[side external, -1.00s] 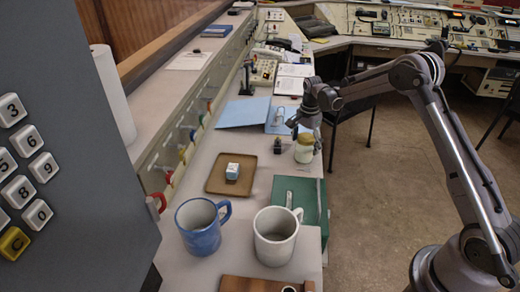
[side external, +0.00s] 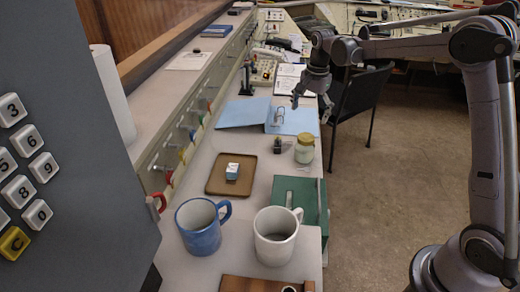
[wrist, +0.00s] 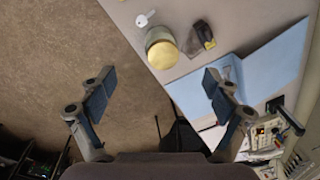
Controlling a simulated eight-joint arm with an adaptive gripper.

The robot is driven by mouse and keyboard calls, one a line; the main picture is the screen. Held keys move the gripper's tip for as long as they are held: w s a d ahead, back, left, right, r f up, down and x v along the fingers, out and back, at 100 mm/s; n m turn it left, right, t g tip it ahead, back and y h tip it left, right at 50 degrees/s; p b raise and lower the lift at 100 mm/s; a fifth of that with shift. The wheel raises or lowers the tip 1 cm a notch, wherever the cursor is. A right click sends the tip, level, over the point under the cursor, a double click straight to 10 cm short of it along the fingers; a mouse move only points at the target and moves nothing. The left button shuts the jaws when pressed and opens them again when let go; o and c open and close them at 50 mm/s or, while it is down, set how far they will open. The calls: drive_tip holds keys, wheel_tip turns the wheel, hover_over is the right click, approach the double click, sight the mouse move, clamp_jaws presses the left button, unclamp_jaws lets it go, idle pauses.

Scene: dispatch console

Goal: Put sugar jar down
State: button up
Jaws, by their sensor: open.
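The sugar jar (side external: 304,149), pale with a yellowish lid, stands upright on the desk near its right edge. In the wrist view the jar (wrist: 162,47) shows from above, ahead of and between the fingers, not touching them. My gripper (side external: 306,104) is open and empty, above the desk and the blue folder, beyond the jar. In the wrist view my gripper (wrist: 157,88) shows its two fingers spread wide apart.
A small dark item (side external: 277,146) stands just left of the jar. The open blue folder (side external: 242,112) lies behind it. A brown tray (side external: 213,184) with a small box, a green box (side external: 311,206), a blue mug (side external: 199,232) and a white mug (side external: 275,240) are nearer. A dark chair (side external: 358,98) stands off the desk.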

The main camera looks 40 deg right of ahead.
drive_tip(key=s+a+r+n+t, duration=0.25)
drive_tip(key=s+a+n, duration=0.25)
drive_tip(key=s, duration=0.4)
drive_tip(key=s+a+r+n+t, duration=0.2)
drive_tip(key=s+a+r+n, duration=0.3)
drive_tip(key=s, duration=0.3)
drive_tip(key=s+a+f+n+t, duration=0.1)
drive_tip(key=s+a+f+n, duration=0.1)
drive_tip(key=s+f+n, duration=0.2)
drive_tip(key=s+n, duration=0.1)
drive_tip(key=s, duration=0.1)
drive_tip(key=shift+s+a+f+t, duration=0.15)
drive_tip(key=shift+s+a+t, duration=0.05)
drive_tip(key=shift+s+t, duration=0.15)
